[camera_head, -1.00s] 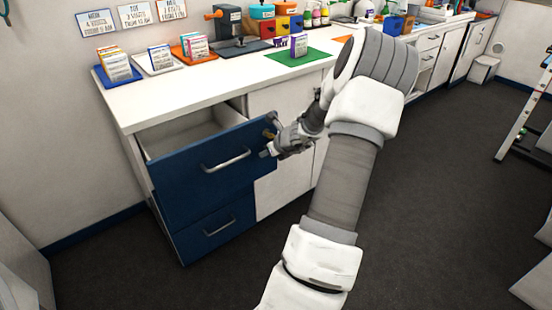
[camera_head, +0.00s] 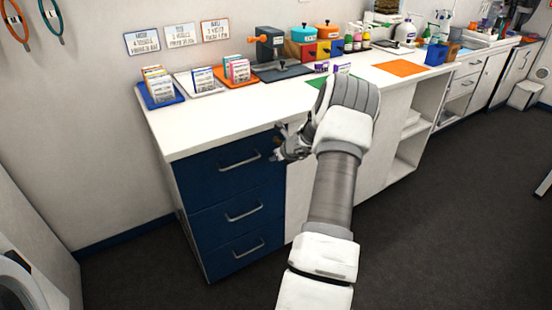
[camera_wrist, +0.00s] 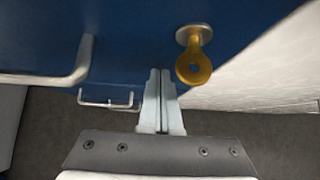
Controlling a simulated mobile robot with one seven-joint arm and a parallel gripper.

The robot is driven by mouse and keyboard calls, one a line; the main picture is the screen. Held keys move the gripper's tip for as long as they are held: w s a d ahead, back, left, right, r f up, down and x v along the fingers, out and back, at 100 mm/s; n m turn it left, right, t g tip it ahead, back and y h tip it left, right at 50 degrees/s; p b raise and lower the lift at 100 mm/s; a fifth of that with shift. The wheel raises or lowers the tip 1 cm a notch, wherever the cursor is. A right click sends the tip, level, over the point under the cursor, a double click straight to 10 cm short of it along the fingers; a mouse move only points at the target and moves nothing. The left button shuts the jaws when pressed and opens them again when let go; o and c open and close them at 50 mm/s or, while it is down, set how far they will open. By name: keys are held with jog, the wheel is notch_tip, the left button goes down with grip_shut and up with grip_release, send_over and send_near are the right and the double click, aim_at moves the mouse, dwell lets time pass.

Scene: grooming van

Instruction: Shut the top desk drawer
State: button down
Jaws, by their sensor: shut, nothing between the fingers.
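The top desk drawer (camera_head: 232,168) has a blue front with a silver bar handle, and in the head view its front is level with the drawers below, with no opening showing. In the wrist view the blue front (camera_wrist: 130,35) fills the top, with the handle (camera_wrist: 70,75) at left and a yellow key-like piece (camera_wrist: 194,66) in a round lock at right. My gripper (camera_head: 278,155) is at the right edge of the top drawer front. In the wrist view my gripper (camera_wrist: 160,75) has its fingers together and empty, pointing at the front beside the lock. Contact cannot be told.
Two more blue drawers (camera_head: 240,212) sit below. The white desk top (camera_head: 200,130) carries card holders on coloured trays (camera_head: 240,80), a dark press-like device (camera_head: 270,50) and bottles. An open shelf unit (camera_head: 412,135) is at right. The dark floor in front is clear.

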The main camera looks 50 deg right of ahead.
jog(key=shift+w+r, duration=0.25)
jog(key=shift+w, duration=0.1)
dwell(0.4)
